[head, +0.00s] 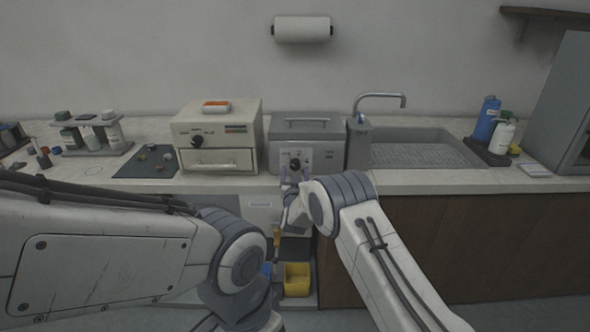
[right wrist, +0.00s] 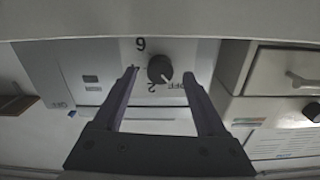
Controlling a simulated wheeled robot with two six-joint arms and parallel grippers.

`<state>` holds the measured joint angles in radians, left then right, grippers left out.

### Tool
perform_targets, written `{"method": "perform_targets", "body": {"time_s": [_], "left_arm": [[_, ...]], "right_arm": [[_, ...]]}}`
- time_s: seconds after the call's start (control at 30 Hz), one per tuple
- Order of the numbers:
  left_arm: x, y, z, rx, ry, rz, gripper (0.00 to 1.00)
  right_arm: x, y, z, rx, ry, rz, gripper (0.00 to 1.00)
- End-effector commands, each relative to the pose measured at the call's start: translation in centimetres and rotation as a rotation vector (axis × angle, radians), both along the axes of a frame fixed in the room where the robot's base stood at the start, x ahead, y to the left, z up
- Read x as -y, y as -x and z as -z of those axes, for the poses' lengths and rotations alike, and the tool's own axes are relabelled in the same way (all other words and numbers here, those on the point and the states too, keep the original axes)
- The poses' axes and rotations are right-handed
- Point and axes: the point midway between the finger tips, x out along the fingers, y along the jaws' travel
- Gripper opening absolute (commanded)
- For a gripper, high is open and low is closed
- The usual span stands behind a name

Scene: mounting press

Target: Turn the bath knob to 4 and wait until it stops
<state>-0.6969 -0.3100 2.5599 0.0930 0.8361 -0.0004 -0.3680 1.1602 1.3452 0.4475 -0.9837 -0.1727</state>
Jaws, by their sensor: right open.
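The bath is a grey metal box with a lid handle (head: 307,127) on the counter in the head view. Its dark round knob (head: 295,164) is on the front panel and also shows in the right wrist view (right wrist: 159,69). There, the marks 6, 2 and OFF are readable around it, and its pale pointer line points toward the OFF side. The 4 is not readable. My right gripper (right wrist: 160,77) is open, its two fingers on either side of the knob with gaps. In the head view the right gripper (head: 291,184) is just in front of the panel. My left gripper is out of sight.
A cream oven-like unit (head: 217,138) with its own knob stands left of the bath. A sink (head: 420,150) with a tap is on the right. A yellow bin (head: 297,279) sits below the counter. My left arm crosses the lower left.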

Motion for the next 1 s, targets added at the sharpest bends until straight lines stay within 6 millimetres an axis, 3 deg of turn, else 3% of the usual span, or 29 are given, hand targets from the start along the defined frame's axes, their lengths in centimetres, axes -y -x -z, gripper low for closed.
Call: {"method": "perform_targets", "body": {"time_s": [0.2, 0.57, 0.77, 1.0], "left_arm": [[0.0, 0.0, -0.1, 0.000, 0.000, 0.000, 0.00], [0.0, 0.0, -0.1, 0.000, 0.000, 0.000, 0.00], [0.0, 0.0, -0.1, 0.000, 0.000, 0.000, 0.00], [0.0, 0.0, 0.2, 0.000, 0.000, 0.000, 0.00]], "right_arm": [[0.0, -1.7, 0.1, -0.001, 0.000, 0.000, 0.74], [0.0, -2.0, 0.0, -0.001, 0.000, -0.001, 0.74], [0.0, -2.0, 0.0, -0.001, 0.000, -0.001, 0.02], [0.0, -2.0, 0.1, -0.001, -0.012, -0.001, 0.00]]}}
